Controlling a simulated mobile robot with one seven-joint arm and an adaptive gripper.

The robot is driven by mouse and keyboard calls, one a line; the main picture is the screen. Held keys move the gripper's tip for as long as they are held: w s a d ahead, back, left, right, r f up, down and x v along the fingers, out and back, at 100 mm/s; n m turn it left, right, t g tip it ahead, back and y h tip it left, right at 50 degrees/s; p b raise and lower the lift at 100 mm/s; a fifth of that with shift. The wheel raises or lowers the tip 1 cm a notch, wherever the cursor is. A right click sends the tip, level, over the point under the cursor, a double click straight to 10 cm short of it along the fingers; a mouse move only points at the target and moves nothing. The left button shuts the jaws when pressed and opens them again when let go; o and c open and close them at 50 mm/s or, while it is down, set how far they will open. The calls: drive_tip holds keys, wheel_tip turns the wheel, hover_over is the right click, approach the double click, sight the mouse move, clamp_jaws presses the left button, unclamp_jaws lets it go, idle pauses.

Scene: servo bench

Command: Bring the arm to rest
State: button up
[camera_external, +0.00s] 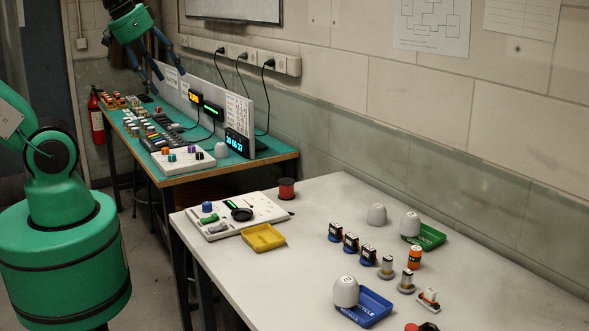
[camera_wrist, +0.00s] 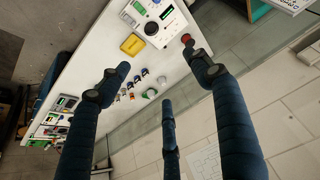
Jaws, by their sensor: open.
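My gripper (camera_external: 146,66) hangs high at the top left of the external view, above the far teal bench. Its dark blue fingers are spread and hold nothing. In the wrist view the open fingers (camera_wrist: 165,85) reach in from the bottom, with the white table well beyond them. My green arm stands at the left of the external view; the links between its base and the gripper are out of frame.
The white table (camera_external: 300,235) carries a control board (camera_external: 228,215), a yellow tray (camera_external: 264,238), a blue tray (camera_external: 372,306), a green tray (camera_external: 431,238) and several small parts. The teal bench (camera_external: 130,128) holds crowded devices. A wall with a socket strip (camera_external: 240,53) stands close behind.

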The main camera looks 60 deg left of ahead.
drive_tip(key=shift+s+a+f, duration=0.1)
drive_tip(key=shift+s+a, duration=0.1)
drive_tip(key=shift+s, duration=0.15)
drive_tip(key=shift+f, duration=0.1)
wheel_tip(320, 180, down, 2)
drive_tip(key=shift+f+b, duration=0.1)
drive_tip(key=shift+b, duration=1.05)
